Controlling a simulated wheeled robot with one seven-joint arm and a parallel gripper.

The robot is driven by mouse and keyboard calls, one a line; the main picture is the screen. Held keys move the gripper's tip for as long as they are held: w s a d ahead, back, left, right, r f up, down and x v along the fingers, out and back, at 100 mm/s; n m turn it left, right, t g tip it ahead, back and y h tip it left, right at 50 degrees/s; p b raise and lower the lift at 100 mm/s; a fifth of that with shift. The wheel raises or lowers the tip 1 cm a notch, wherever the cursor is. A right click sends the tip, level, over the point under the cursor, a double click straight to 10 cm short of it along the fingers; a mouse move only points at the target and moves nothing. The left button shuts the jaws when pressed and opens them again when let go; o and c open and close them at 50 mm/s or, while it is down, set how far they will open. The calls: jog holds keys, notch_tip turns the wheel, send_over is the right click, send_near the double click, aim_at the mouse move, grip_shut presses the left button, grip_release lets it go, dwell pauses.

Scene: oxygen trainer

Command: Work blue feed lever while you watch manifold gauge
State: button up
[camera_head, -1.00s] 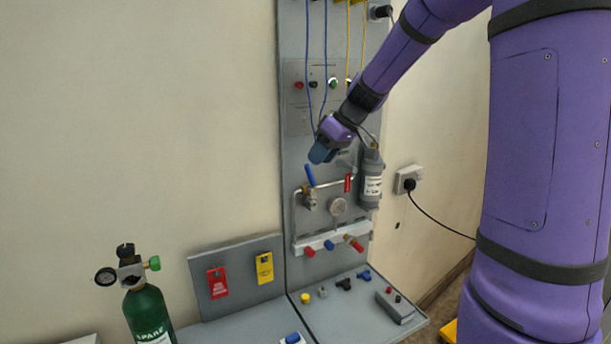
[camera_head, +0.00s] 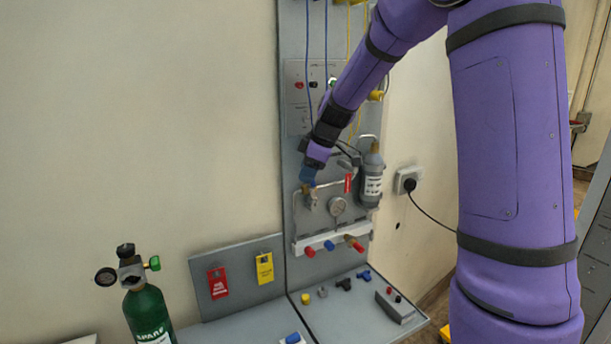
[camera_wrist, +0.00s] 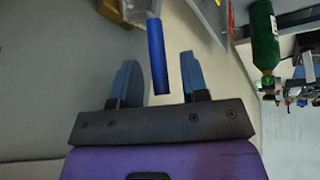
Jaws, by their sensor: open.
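The blue feed lever (camera_wrist: 158,58) stands between the two spread fingers of my gripper (camera_wrist: 160,80) in the wrist view. A gap shows on each side of it, so the fingers look apart from it. In the head view my gripper (camera_head: 308,176) is at the lever's valve (camera_head: 309,196) and hides the lever.
A grey cylinder (camera_head: 372,176) hangs right of the gauge, with a red tag (camera_head: 348,183) beside it. Red and blue fittings (camera_head: 329,245) line the rail below. A green bottle (camera_head: 148,315) stands at lower left. Blue and yellow lines hang above.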

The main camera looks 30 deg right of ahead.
jog(key=shift+x, duration=0.9)
grip_shut()
jog(key=shift+d+r+y, duration=0.1)
jog(key=shift+d+y, duration=0.4)
jog(key=shift+y, duration=0.1)
jog(key=shift+d+r+m+y, duration=0.2)
jog(key=shift+d+y, duration=0.2)
jog(key=shift+y, duration=0.3)
jog(key=shift+d+r+m+y, duration=0.1)
jog(key=shift+d+m+y, duration=0.1)
jog(key=shift+d+y, duration=0.35)
jog(key=shift+a, duration=0.15)
